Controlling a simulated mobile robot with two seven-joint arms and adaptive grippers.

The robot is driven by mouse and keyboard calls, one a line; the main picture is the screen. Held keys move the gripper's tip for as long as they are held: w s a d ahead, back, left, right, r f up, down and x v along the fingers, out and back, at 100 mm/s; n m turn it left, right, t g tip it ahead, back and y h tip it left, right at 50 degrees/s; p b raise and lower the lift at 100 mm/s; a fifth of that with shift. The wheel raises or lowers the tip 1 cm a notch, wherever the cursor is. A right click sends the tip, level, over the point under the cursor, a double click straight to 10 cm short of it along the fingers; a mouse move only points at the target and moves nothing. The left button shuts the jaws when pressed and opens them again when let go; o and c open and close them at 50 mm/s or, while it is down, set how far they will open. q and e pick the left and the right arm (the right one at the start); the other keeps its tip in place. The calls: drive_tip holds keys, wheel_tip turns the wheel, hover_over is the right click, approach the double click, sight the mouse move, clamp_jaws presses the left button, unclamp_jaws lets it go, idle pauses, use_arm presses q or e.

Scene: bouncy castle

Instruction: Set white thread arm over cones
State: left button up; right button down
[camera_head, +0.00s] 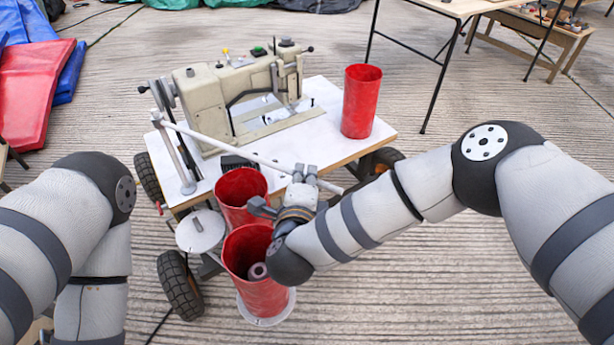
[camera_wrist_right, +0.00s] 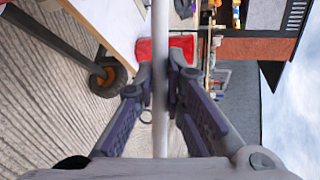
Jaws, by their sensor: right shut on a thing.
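The white thread arm (camera_head: 235,151) is a long thin rod that runs from a post at the cart's left side to the right, at a slant over the cart's front edge. My right gripper (camera_head: 306,173) is shut on it near its free right end. In the right wrist view the rod (camera_wrist_right: 160,60) passes upright between the fingers.
A beige sewing machine (camera_head: 213,98) sits on the white cart top (camera_head: 325,98), beside another red cylinder (camera_head: 361,103). A round white plate (camera_head: 201,231) is left of the front cylinders. Red and blue mats (camera_head: 33,92) lie far left.

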drive_tip(key=shift+s+a+f, duration=0.15)
drive_tip(key=shift+s+a, duration=0.05)
drive_tip(key=shift+s, duration=0.05)
drive_tip(key=c, duration=2)
unclamp_jaws()
drive_tip(key=o, duration=0.4)
drive_tip(key=shift+c, duration=0.2)
drive_tip(key=v, duration=1.2)
drive_tip(key=shift+d, duration=0.1)
